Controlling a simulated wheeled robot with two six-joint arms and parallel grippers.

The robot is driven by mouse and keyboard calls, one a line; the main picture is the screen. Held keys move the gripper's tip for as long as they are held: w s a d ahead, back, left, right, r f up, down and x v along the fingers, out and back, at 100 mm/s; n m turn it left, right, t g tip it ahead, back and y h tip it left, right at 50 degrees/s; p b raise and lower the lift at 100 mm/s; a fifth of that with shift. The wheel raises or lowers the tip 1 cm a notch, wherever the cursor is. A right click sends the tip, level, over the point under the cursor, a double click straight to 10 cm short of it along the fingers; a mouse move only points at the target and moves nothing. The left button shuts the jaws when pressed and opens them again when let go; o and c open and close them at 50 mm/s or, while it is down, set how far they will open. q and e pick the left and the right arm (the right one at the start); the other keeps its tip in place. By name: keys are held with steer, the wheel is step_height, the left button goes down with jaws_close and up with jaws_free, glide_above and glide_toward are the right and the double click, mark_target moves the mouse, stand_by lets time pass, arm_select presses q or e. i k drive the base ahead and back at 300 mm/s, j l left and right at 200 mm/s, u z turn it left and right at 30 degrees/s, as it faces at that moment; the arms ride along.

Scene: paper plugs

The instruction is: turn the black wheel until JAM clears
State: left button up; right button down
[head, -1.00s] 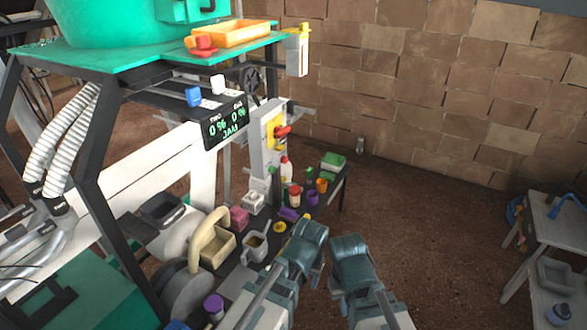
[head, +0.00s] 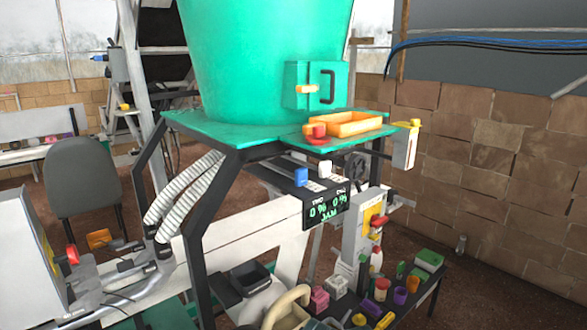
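The black wheel (head: 355,168) is a small spoked handwheel under the green platform, right of the display and partly hidden behind the machine's frame. The display (head: 327,208) is a dark panel with green text showing two 0 % readings and JAM below them. A blue switch (head: 300,177) and a white switch (head: 327,171) stand on top of the panel. Neither of my grippers is in the head view.
A large green hopper (head: 262,60) stands on the green platform (head: 225,135) with an orange tray (head: 350,124). A low shelf (head: 425,292) holds several small containers. Brown floor (head: 480,280) lies open at right.

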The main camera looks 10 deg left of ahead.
mark_target(355, 167)
steer(key=i+l+u, duration=0.15)
steer(key=u, duration=0.25)
steer(key=i+l+u, duration=0.1)
steer(key=l+u, duration=0.55)
steer(key=u, duration=0.15)
steer(key=l+u, duration=0.5)
steer(key=l, duration=0.35)
steer(key=l+u, duration=0.15)
steer(key=l, duration=0.3)
steer(key=k+l+u, duration=0.1)
steer(key=l, duration=0.3)
steer(key=k+l+u, duration=0.1)
steer(key=l, duration=0.35)
steer(key=l+u, duration=0.15)
steer(key=l, duration=0.25)
steer(key=k+l+u, duration=0.1)
steer(key=l, duration=0.3)
steer(key=k+l, duration=0.1)
steer(key=l, duration=0.25)
steer(key=k+l, duration=0.15)
steer(key=l, duration=0.15)
steer(key=k+l, duration=0.1)
steer(key=l, duration=0.25)
steer(key=k+l, duration=0.1)
steer(key=l, duration=0.2)
